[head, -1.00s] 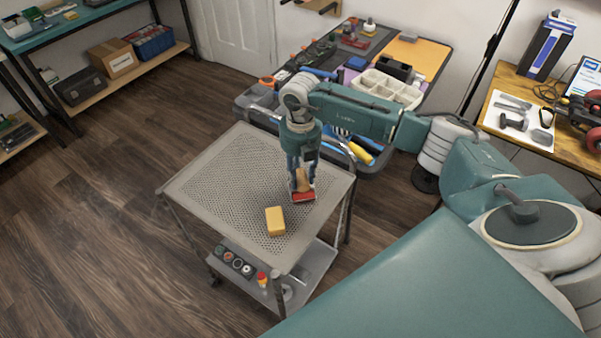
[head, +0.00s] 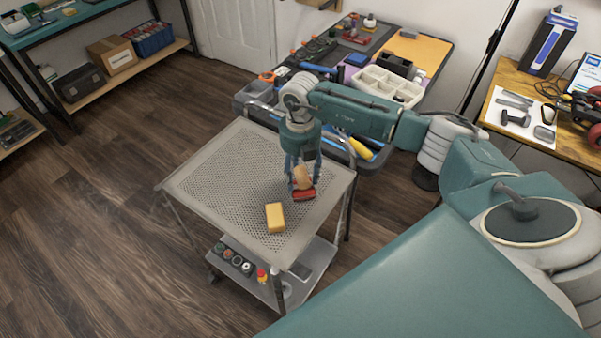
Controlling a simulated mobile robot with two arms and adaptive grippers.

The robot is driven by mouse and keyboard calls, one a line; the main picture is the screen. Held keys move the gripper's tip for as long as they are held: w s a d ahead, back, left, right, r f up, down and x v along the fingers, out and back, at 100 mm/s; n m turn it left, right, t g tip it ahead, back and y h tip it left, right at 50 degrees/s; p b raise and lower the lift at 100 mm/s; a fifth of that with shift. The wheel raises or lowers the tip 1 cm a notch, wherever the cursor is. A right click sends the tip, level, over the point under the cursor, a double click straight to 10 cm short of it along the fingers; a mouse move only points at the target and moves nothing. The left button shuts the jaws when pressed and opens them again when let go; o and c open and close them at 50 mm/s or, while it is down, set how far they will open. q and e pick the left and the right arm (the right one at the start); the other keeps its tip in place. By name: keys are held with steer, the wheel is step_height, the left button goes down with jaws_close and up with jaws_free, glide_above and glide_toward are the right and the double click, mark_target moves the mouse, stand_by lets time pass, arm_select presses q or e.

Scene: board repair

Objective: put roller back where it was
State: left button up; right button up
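A small red piece with a tan handle (head: 303,194), perhaps the roller, is at the right side of the perforated cart top (head: 215,185). My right gripper (head: 304,182) points straight down over it. Its fingers are spread, one on each side of the tan handle, and look apart from it. The red part seems to rest on the cart top. A yellow block (head: 275,217) lies just left of and nearer than the red piece. My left gripper is not in view.
The cart's lower shelf holds several round parts and a red-and-yellow item (head: 262,275). A tool-laden bench with a white divided tray (head: 388,86) stands behind. A wooden desk (head: 560,150) is at right. The cart top's left half is clear.

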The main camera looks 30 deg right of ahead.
steer(key=shift+s+r+p, duration=0.1)
steer(key=shift+r+p, duration=0.2)
steer(key=shift+r, duration=0.3)
step_height(320, 180, up, 12)
steer(key=b, duration=0.2)
steer(key=shift+r, duration=0.25)
steer(key=shift+f, duration=0.1)
